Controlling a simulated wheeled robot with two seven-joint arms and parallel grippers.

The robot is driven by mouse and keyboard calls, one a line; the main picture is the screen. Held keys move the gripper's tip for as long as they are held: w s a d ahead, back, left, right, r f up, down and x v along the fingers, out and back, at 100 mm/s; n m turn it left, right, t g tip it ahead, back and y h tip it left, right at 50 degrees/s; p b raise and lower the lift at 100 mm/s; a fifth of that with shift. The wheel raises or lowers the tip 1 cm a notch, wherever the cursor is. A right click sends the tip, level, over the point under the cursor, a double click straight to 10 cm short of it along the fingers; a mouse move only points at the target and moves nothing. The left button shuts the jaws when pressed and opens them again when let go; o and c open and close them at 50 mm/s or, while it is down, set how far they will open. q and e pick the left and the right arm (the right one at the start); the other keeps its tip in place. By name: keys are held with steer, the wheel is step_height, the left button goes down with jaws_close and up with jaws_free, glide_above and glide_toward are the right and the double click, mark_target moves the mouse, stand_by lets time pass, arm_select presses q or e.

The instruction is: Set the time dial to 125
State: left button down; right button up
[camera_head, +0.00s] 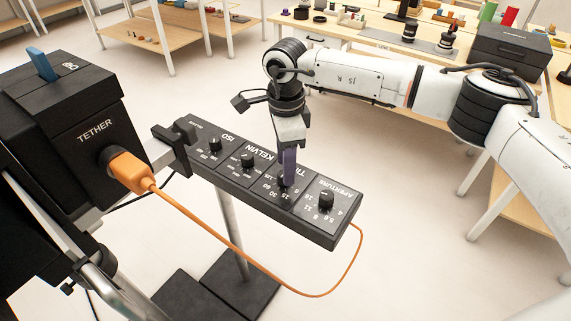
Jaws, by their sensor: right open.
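The black control panel (235,200) is a long slanted bar on a stand, with dials marked ISO, KELVIN, a label beginning TI, and APERTURE. The time dial is the one under my right gripper (289,166), and the gripper mostly hides it. The gripper points down with its fingers at the dial and is open; whether the fingers touch the dial cannot be told. Numbers such as 30 and 60 show beside the dial, but its pointer is hidden. My left gripper is not in view.
The aperture dial (326,199) stands close on the right, the kelvin dial (247,160) on the left. A black TETHER box (85,115) is at the left, with an orange cable (220,240) looping below the panel. Tables with props stand behind.

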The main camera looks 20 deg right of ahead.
steer(key=shift+f, duration=0.85)
steer(key=c, duration=1.1)
steer(key=shift+o, duration=0.2)
